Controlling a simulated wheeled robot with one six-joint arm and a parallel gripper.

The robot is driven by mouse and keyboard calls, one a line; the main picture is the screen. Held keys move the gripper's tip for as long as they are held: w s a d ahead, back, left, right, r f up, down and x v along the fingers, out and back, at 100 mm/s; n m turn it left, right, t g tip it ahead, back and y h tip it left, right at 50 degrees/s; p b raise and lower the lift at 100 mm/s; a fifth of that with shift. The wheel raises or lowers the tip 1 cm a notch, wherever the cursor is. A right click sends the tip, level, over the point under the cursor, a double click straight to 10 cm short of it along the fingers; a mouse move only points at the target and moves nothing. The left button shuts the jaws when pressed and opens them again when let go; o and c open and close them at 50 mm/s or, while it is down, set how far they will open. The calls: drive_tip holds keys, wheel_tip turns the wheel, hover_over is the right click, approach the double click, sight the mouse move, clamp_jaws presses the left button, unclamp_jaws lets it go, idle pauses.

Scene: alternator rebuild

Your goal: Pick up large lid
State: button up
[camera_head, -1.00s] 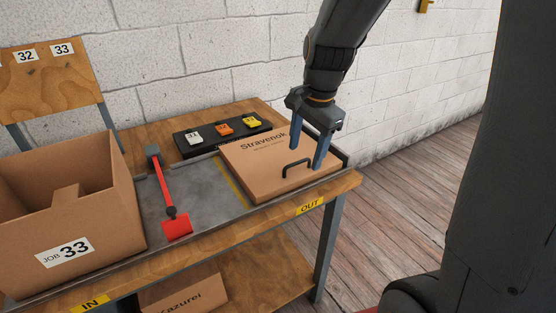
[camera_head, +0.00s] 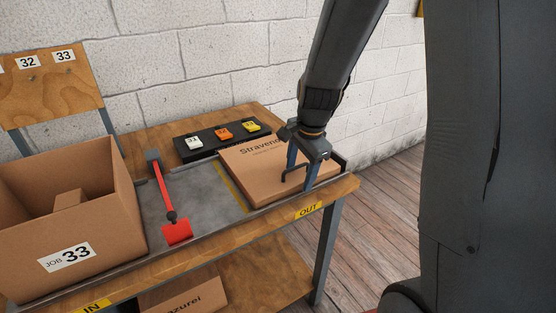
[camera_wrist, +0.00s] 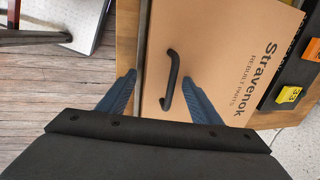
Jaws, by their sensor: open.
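The large lid (camera_head: 250,173) is a flat brown cardboard panel marked "Stravenok" with a black bar handle (camera_head: 285,178). It lies at the OUT end of the bench. My gripper (camera_head: 298,172) is open and empty above the lid's right part, close to the handle. In the wrist view the handle (camera_wrist: 171,78) shows ahead of and between the open fingertips (camera_wrist: 160,88), nearer the right one, on the lid's face (camera_wrist: 215,60). I cannot tell whether a finger touches the lid. Part of the lid's lettering is hidden behind my gripper.
A red-handled tool or lever (camera_head: 166,195) stands on the grey tray (camera_head: 205,195) left of the lid. An open cardboard box (camera_head: 110,245) labelled JOB 33 stands further left. A black strip (camera_head: 185,147) with white, orange and yellow tags lies behind. A brick wall rises behind the bench.

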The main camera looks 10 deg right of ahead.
drive_tip(key=shift+c, duration=0.6)
drive_tip(key=c, duration=1.2)
drive_tip(key=shift+o, duration=0.2)
drive_tip(key=shift+r, duration=0.1)
wheel_tip(320, 180, up, 10)
drive_tip(key=shift+f+b, duration=0.1)
drive_tip(key=shift+b, duration=0.5)
drive_tip(key=shift+c, duration=0.2)
